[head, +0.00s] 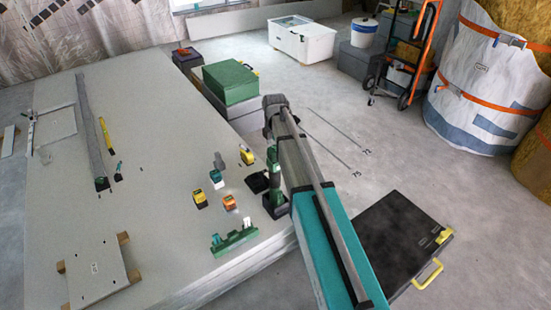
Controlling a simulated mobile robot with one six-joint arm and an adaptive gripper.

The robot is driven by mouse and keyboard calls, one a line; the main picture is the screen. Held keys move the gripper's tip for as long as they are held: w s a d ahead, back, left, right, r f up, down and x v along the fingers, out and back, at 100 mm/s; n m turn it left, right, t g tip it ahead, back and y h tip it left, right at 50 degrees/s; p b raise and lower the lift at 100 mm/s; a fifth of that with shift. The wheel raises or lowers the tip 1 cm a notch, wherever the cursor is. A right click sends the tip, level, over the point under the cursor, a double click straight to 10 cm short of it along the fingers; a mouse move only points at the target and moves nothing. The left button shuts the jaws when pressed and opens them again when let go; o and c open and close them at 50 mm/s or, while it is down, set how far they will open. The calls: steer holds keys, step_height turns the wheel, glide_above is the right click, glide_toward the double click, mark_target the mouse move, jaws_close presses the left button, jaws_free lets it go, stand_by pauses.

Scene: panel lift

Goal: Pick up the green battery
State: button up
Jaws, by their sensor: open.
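The green battery (216,179) appears to be the small green block with a pale top on the large grey panel stack (150,210). It stands between a grey item (219,160) and the yellow and orange blocks in front. Nothing holds it. My teal arm reaches in from the lower right to a dark joint beyond the battery's right side. My gripper's fingers cannot be made out; they are out of view or hidden behind the arm.
A yellow-black block (200,199), an orange block (229,203) and a green rack (235,240) stand nearby. A tall dark-green tool (275,198) and a yellow item (246,155) are near the right edge. The panel left of the battery has free room.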

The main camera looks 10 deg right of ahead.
steer(key=shift+f+b, duration=1.4)
steer(key=shift+f, duration=0.25)
steer(key=c, duration=1.2)
